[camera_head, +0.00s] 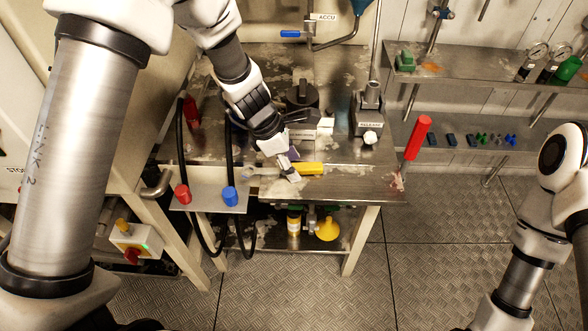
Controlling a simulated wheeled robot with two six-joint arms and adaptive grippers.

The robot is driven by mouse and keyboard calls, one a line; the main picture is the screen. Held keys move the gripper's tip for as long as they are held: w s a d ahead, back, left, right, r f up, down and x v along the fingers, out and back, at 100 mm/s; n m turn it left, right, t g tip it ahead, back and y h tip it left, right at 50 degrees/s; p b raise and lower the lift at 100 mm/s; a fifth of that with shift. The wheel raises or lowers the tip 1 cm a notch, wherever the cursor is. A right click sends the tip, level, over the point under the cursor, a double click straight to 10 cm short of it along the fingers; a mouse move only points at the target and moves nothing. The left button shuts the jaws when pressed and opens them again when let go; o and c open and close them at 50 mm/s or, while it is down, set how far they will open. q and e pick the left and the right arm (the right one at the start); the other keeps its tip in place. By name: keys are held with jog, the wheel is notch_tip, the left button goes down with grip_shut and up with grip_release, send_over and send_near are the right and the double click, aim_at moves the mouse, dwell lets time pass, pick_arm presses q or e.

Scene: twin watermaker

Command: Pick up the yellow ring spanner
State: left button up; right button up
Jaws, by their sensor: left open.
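The yellow ring spanner (309,168) lies on the steel workbench (365,190) near its front edge. Only its yellow part shows clearly; its left end is partly covered by my left gripper. My left gripper (291,174) is open and points down at the bench, just beside the left end of the yellow part. I cannot tell whether it touches the spanner. My right arm shows at the right edge, but its gripper is out of view.
A plate with a red knob (182,194) and a blue knob (230,196) and black hoses stands left of the gripper. A grey valve block (368,115) and a dark round fitting (302,96) stand behind. A red handle (417,137) rises at the right.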

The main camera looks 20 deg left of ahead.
pick_arm(q)
jog(key=shift+s+r, duration=0.1)
jog(key=shift+r, duration=0.05)
jog(key=shift+s+a, duration=0.1)
jog(key=c, duration=0.4)
grip_shut()
